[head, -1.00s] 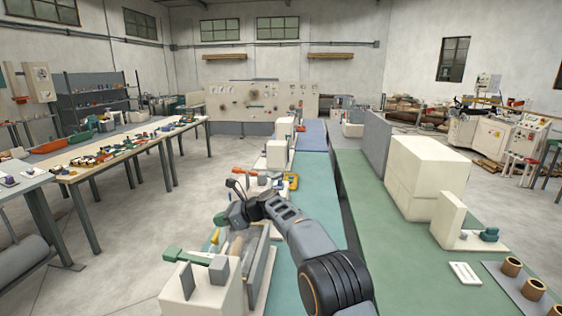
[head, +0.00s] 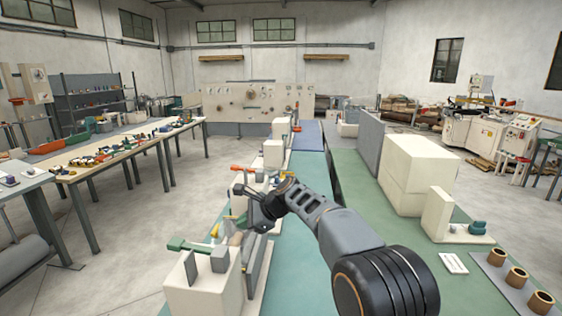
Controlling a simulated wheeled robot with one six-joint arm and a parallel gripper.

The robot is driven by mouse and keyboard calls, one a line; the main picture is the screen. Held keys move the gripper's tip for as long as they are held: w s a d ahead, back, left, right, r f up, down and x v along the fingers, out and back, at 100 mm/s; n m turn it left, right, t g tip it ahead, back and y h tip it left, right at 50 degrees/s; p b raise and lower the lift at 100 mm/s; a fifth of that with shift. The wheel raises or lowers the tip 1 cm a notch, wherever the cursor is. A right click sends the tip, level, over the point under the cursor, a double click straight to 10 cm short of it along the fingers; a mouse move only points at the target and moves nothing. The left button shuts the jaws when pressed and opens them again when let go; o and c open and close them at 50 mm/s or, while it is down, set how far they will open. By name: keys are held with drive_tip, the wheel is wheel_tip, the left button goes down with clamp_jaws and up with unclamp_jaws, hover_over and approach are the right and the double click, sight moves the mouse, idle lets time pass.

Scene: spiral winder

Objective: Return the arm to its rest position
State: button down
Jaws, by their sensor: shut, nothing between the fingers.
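My arm (head: 345,240) reaches from the lower right over the teal bench and bends down to the left at its wrist. My gripper (head: 238,217) is at its end, shut and empty, above the cream winder machine (head: 205,288). The gripper is small and dark here, and its fingertips are hard to pick out against the machine parts. A green handle (head: 188,244) sticks out at the left of the machine. The wrist hides part of the machine's middle.
Cream blocks (head: 274,152) stand farther along the teal bench (head: 302,270). To the right, a green bench (head: 375,200) carries a big cream box (head: 415,172) and several brown rolls (head: 495,257). A long table (head: 100,170) with small parts stands left. Open floor lies between.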

drive_tip(key=s+d+r+n+t+h, duration=0.1)
drive_tip(key=s+d+n+h, duration=0.5)
drive_tip(key=s+d, duration=0.7)
drive_tip(key=s+d+f+n+h, duration=0.1)
drive_tip(key=s+d+f+n, duration=0.1)
drive_tip(key=s+d+n, duration=0.1)
drive_tip(key=s+d+f+n+h, duration=0.1)
drive_tip(key=s+d+f+n, duration=0.1)
drive_tip(key=s+d, duration=0.4)
drive_tip(key=s+d+f+n+t+h, duration=0.1)
drive_tip(key=s+d+f+n+h, duration=0.1)
drive_tip(key=s+d, duration=0.3)
drive_tip(key=shift+s+f+n, duration=0.25)
drive_tip(key=shift+s+n, duration=0.45)
drive_tip(key=shift+n, duration=0.1)
